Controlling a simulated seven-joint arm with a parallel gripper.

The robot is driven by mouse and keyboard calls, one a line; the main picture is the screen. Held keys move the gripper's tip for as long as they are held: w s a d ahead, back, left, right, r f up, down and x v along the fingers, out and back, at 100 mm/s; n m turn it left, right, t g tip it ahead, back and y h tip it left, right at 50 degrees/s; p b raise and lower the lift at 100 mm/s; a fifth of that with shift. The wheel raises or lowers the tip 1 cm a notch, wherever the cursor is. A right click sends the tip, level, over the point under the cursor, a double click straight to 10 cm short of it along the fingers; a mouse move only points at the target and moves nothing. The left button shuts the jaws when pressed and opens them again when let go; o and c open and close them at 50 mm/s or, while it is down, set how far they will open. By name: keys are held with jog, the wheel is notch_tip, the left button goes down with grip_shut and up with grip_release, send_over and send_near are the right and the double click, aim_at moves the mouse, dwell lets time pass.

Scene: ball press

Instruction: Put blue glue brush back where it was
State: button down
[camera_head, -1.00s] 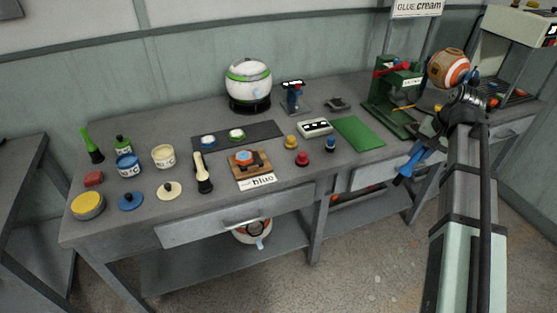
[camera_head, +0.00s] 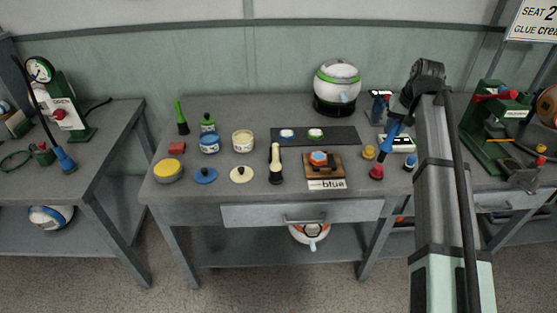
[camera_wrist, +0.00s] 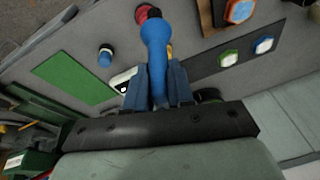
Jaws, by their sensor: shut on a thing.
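My gripper (camera_head: 398,118) is shut on the blue glue brush (camera_head: 388,139), above the right part of the middle table. The brush hangs below the jaws, slightly tilted; in the wrist view its blue body (camera_wrist: 156,42) sits between the fingers. A cream brush (camera_head: 275,165) stands right of the cream lid (camera_head: 242,174), and a green brush (camera_head: 182,119) stands at the back left. The blue glue pot (camera_head: 209,145) is open, with the blue lid (camera_head: 205,176) lying in front of it. The cream pot (camera_head: 243,142) is beside it.
A wooden fixture (camera_head: 323,172) with a "blue" card (camera_head: 327,184) sits at the front. Red (camera_head: 376,172) and yellow (camera_head: 368,153) knobs stand below the brush. A white-green ball (camera_head: 338,82) is at the back; a green press (camera_head: 490,125) stands right.

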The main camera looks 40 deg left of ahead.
jog(key=s+a+n, duration=0.3)
jog(key=s+a, duration=0.2)
jog(key=a, duration=0.6)
jog(key=s+a+n+y, duration=0.15)
jog(key=s+a, duration=0.45)
jog(key=a, duration=0.6)
jog(key=s+a+n+h, duration=0.1)
jog(key=s+a+n, duration=0.3)
jog(key=a, duration=0.7)
notch_tip(320, 180, down, 9)
jog(key=s, duration=0.1)
jog(key=shift+m, duration=0.45)
jog(key=shift+f+y, duration=0.15)
jog(key=shift+y, duration=0.1)
jog(key=c, duration=1)
grip_release()
jog(key=v, duration=1.2)
jog(key=shift+a, duration=0.1)
